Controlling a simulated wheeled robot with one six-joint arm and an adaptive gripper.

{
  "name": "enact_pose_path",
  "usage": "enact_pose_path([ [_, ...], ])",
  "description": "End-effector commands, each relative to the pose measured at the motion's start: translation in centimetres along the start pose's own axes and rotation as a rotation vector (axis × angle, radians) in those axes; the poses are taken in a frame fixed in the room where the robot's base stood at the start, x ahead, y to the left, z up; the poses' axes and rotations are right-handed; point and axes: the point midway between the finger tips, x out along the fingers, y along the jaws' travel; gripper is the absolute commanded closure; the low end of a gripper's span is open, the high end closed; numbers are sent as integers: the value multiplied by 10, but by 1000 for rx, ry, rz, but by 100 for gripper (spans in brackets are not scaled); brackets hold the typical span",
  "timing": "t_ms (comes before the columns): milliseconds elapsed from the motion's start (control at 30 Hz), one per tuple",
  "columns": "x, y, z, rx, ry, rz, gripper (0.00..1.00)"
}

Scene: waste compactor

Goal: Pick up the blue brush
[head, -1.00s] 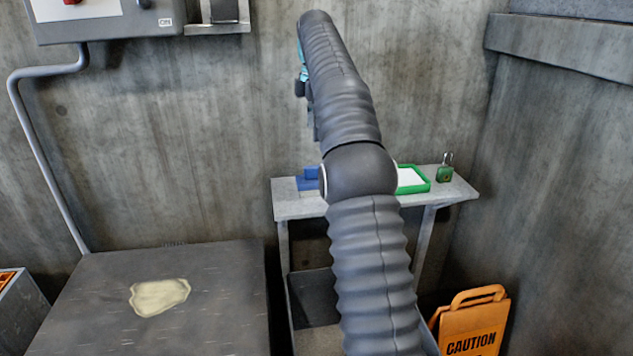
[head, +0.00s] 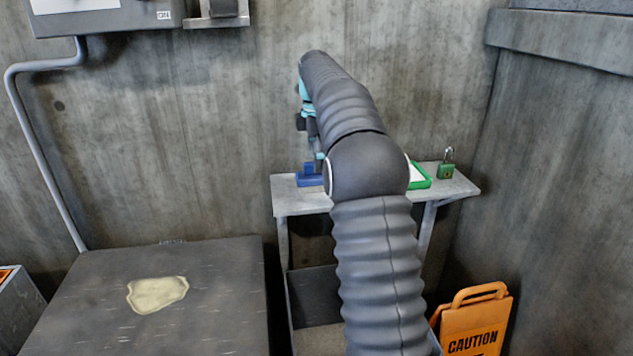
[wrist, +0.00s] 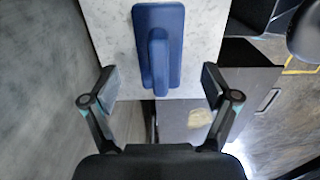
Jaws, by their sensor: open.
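My gripper (wrist: 160,78) is open and empty, with one finger to each side of the line of the handle. The near end of the handle reaches between the fingertips in the picture; I see no contact. In the head view my gripper is mostly hidden behind my arm, above the brush.
The shelf (head: 300,203) also holds a green-framed tray (head: 420,176) and a green padlock (head: 446,168). An orange caution sign (head: 476,322) stands at lower right. Concrete walls close the back and right.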

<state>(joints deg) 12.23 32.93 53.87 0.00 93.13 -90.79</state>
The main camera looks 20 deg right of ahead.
Motion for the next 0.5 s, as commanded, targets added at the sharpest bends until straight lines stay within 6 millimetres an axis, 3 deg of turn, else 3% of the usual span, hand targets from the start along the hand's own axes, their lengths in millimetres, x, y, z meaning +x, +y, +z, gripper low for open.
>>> enact_pose_path([
  [233,36,0,2,1,0,-3,14],
  [500,44,0,2,1,0,0,14],
])
